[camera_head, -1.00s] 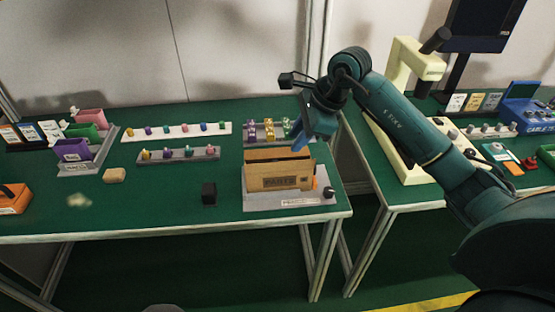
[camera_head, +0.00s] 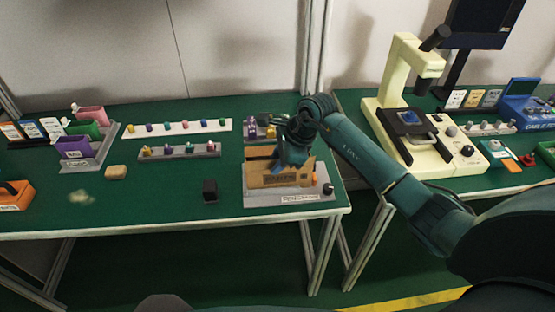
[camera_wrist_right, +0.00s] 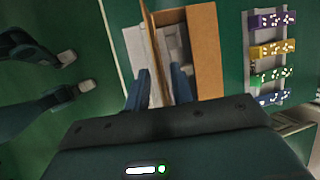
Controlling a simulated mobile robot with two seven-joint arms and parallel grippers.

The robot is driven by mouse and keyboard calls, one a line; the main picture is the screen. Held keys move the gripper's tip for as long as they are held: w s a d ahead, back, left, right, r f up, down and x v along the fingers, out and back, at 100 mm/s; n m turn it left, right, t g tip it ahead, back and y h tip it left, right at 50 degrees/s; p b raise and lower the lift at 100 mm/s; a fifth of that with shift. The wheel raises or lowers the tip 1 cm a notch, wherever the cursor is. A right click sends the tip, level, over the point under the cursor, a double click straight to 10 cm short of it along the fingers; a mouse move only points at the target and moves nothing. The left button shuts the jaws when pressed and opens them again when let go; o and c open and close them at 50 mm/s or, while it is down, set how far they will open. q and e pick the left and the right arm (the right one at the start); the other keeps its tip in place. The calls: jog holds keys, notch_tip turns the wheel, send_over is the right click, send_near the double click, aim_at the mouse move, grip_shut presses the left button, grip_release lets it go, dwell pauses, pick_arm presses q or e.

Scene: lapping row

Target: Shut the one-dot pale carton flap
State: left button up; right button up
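I cannot make out a one-dot mark on any flap. My right gripper (camera_head: 290,166) is over the carton. In the right wrist view its fingers (camera_wrist_right: 161,88) are apart, one outside the thin edge and one over the opening; contact is unclear. My left gripper is not in view.
A rack of dotted coloured blocks (camera_wrist_right: 270,50) stands behind the carton. A black block (camera_head: 210,190) stands to its left, and a knob (camera_head: 328,189) is at the base plate's right. A cream microscope-like stand (camera_head: 405,90) occupies the right table.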

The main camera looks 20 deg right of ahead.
grip_shut()
